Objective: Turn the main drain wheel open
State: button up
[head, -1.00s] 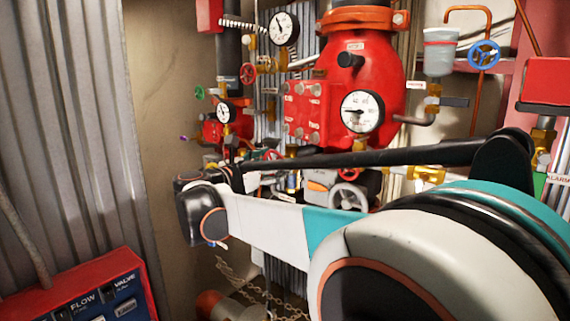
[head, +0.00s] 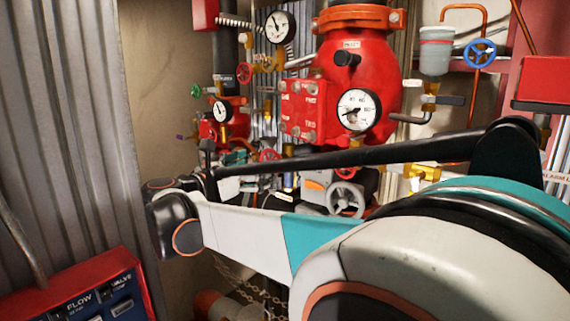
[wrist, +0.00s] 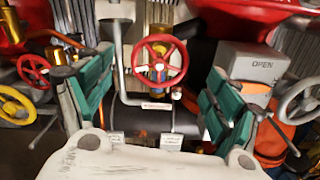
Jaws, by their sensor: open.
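My gripper (wrist: 160,80) is open, with green-padded fingers left and right of the red wheel. I see no clear contact with it.
A grey handwheel (wrist: 299,101) and a grey box marked OPEN (wrist: 255,64) are close to the right finger. A yellow wheel (wrist: 16,104) and a smaller red wheel (wrist: 33,70) are at left. The red valve body (head: 355,75) with a gauge (head: 358,109) rises behind.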

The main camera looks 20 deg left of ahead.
jog(key=v, duration=0.6)
jog(key=shift+s, duration=0.25)
jog(key=shift+a, duration=0.1)
